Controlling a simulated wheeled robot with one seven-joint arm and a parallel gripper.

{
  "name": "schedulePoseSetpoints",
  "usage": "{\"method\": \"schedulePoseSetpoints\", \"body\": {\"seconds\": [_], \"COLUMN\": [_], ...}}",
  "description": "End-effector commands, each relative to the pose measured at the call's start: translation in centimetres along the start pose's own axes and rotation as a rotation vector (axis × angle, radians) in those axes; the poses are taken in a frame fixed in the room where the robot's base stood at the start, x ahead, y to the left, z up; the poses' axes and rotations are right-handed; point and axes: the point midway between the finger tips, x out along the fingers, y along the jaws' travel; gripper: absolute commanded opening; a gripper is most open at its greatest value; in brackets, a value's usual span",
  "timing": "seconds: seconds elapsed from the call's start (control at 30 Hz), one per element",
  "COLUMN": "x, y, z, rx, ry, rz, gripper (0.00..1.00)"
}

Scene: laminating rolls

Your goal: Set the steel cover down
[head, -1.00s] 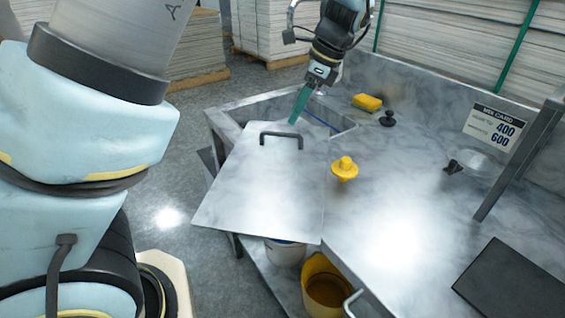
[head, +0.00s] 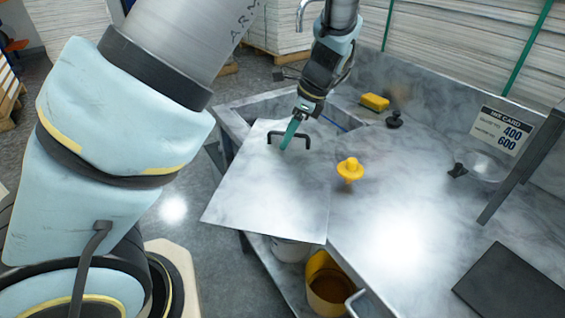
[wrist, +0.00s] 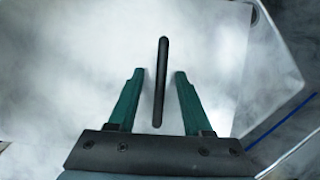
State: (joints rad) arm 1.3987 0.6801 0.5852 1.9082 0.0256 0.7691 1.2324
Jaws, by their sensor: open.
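The steel cover (head: 265,200) is a flat, pale sheet with a black bar handle (head: 301,137) near its far edge. It lies over the left part of the bench and reaches past the front edge. My gripper (head: 288,146) is at the handle with its green fingers pointing down to the cover. In the wrist view the fingers (wrist: 157,75) are open, one on each side of the handle (wrist: 161,85), with gaps showing. The cover's surface (wrist: 75,60) fills most of that view. What supports the cover underneath is hidden.
A basin opening (head: 262,110) shows beyond the cover. A yellow knobbed piece (head: 350,169), a yellow sponge (head: 374,102) and a black knob (head: 394,119) stand on the bench. A yellow bucket (head: 328,285) and a white bucket (head: 290,250) are below.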

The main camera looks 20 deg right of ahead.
Motion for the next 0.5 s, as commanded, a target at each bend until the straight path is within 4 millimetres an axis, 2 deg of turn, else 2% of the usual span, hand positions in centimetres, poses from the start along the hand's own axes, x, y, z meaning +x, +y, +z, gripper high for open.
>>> {"method": "schedulePoseSetpoints", "body": {"seconds": [0.43,0.5], "x": [0.33,0.35], "y": [-0.01,-0.02], "z": [-0.14,-0.15], "rx": [0.0,0.0], "ry": [0.0,0.0], "rz": [0.0,0.0], "gripper": [0.5,0.43]}}
